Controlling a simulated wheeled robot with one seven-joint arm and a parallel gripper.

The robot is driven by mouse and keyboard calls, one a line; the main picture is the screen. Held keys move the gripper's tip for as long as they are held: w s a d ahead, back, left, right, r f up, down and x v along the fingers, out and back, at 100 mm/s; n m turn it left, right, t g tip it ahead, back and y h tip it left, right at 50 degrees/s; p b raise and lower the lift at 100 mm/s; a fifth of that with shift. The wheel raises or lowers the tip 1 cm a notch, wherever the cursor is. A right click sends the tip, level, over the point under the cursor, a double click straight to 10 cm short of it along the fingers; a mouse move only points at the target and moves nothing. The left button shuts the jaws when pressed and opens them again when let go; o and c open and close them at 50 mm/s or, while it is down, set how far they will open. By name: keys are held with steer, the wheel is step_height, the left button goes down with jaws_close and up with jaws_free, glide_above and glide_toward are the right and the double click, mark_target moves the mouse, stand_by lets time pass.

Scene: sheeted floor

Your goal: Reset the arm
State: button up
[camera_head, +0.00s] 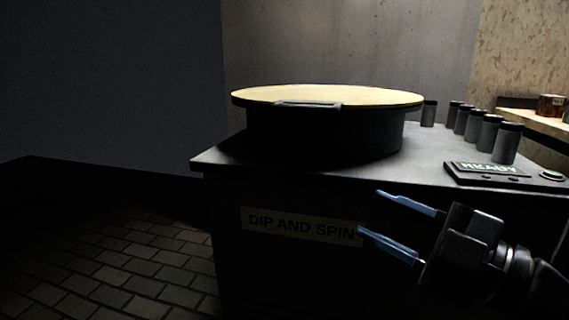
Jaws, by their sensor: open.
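My gripper (384,212) is at the lower right, in front of the dark machine's front face. Its two blue fingers point left and are spread apart, with nothing between them. The machine's cabinet (232,273) carries a label reading "DIP AND SPIN" (300,226). On its top stands a round dark drum (320,135) covered by a pale yellow lid (330,95) with a handle (308,104) at its front edge. The fingertips are below the tabletop edge and close to the label's right end in the picture.
A row of several grey canisters (479,131) stands at the top's right rear. A panel (490,170) with a lit display and a button (551,176) is at the right. A shelf (540,120) with jars (551,106) is behind. The brick floor (110,262) at left is clear.

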steer(key=s+d+f+m+t+h, duration=0.25)
steer(key=s+f+m+h, duration=0.25)
steer(key=f+m, duration=0.4)
steer(key=s+d+f+m+t+h, duration=0.1)
steer(key=s+d+f+m+h, duration=0.35)
steer(key=f, duration=0.65)
steer(key=s+d+f+m+g+h, duration=0.15)
steer(key=s+m+h, duration=0.45)
steer(key=s, duration=2)
step_height(320, 180, up, 35)
steer(key=y+p, duration=0.1)
steer(key=p, duration=3.3)
steer(key=shift+d+f, duration=0.2)
steer(key=shift+d, duration=0.1)
steer(key=shift+m, duration=0.25)
steer(key=shift+c, duration=0.2)
